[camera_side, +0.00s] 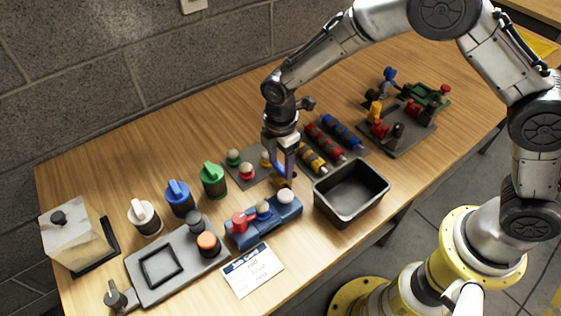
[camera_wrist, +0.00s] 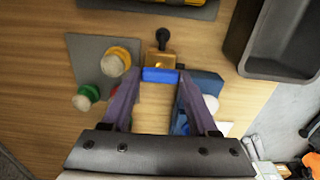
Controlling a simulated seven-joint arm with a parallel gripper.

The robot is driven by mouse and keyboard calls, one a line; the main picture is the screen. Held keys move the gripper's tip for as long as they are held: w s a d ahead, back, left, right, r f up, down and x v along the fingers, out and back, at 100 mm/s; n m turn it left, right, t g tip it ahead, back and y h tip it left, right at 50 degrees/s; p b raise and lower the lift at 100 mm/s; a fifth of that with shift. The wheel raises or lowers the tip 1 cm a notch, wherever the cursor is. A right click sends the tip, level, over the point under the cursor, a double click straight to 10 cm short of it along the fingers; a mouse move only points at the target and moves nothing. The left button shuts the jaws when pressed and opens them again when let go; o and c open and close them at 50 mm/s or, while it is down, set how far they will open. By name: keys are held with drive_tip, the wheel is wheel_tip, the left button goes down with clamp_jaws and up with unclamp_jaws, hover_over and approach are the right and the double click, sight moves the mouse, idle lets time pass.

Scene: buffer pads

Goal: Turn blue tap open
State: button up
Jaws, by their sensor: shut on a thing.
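A small brass-coloured fitting with a dark knob shows in the wrist view (camera_wrist: 161,59), with a blue handle-like piece (camera_wrist: 160,75) in front of it. I take this to be the blue tap. My gripper (camera_wrist: 160,78) has a fingertip at each end of the blue piece and is shut on it. In the side view my gripper (camera_side: 283,170) points down, low over the table between the stamp mat and the black bin. The brass fitting shows just under the fingertips (camera_side: 285,183). The fingers partly hide the blue piece there, and its turn angle cannot be told.
A black bin (camera_side: 326,202) stands close on the right. A grey mat (camera_side: 259,178) with several knobs lies left. Coloured rollers (camera_side: 325,140) lie behind. Canisters, including a blue-topped one (camera_side: 180,200), stand further left.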

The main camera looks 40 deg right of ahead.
sight(280, 167)
drive_tip(key=o, duration=1.4)
drive_tip(key=shift+r, duration=0.1)
wheel_tip(280, 167, up, 14)
drive_tip(key=shift+f, duration=0.1)
